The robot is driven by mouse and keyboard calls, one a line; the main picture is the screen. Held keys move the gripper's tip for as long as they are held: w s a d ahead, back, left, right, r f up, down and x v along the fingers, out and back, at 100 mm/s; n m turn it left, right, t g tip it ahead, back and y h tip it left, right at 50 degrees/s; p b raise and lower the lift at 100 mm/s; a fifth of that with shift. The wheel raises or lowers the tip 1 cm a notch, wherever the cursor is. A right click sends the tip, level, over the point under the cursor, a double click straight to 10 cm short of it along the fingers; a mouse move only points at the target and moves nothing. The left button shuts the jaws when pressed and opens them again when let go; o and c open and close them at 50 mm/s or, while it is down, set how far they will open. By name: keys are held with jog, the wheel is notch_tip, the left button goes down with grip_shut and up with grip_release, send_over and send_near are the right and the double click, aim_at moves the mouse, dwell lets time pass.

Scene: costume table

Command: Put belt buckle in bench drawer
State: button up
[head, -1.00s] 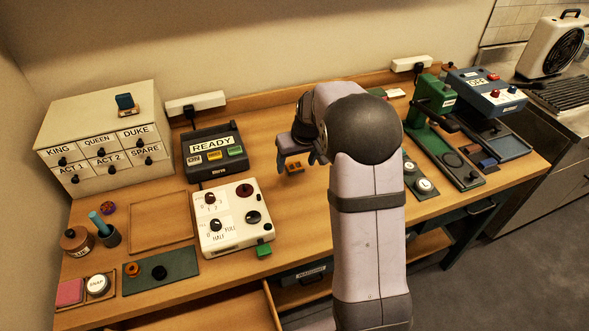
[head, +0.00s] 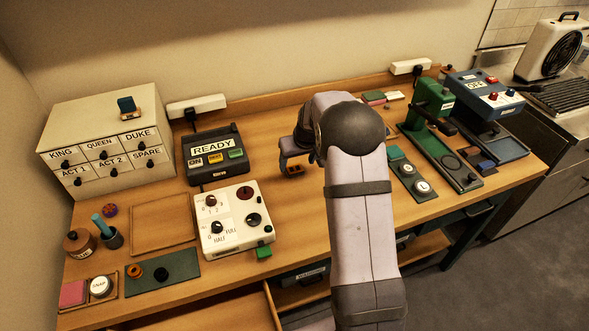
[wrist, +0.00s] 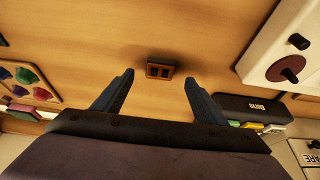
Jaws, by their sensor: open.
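The belt buckle appears to be the small orange-brown rectangular piece with dark openings (head: 295,170), lying on the bench top right of the white dial box. It also shows in the wrist view (wrist: 160,69), centred just beyond the fingertips. My gripper (head: 298,163) is open above and beside it, one finger to each side in the wrist view (wrist: 159,78). Nothing is between the fingers that I can see. An open wooden drawer (head: 262,309) shows below the bench's front edge at the bottom of the head view; most of its inside is out of frame.
The white dial box (head: 229,221) and the black READY unit (head: 213,152) stand left of my gripper. A green panel with round pieces (head: 409,174) and a green press (head: 432,105) are at right. Labelled small drawers (head: 106,148) stand at far left. Bare wood surrounds the buckle.

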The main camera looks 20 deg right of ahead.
aim_at(295, 168)
jog(key=shift+p+x, duration=1)
jog(key=shift+x, duration=1.15)
jog(key=shift+w, duration=0.1)
jog(key=c, duration=1.2)
jog(key=shift+c, duration=0.2)
jog(key=shift+r, duration=0.1)
notch_tip(295, 168, up, 10)
jog(key=b, duration=0.3)
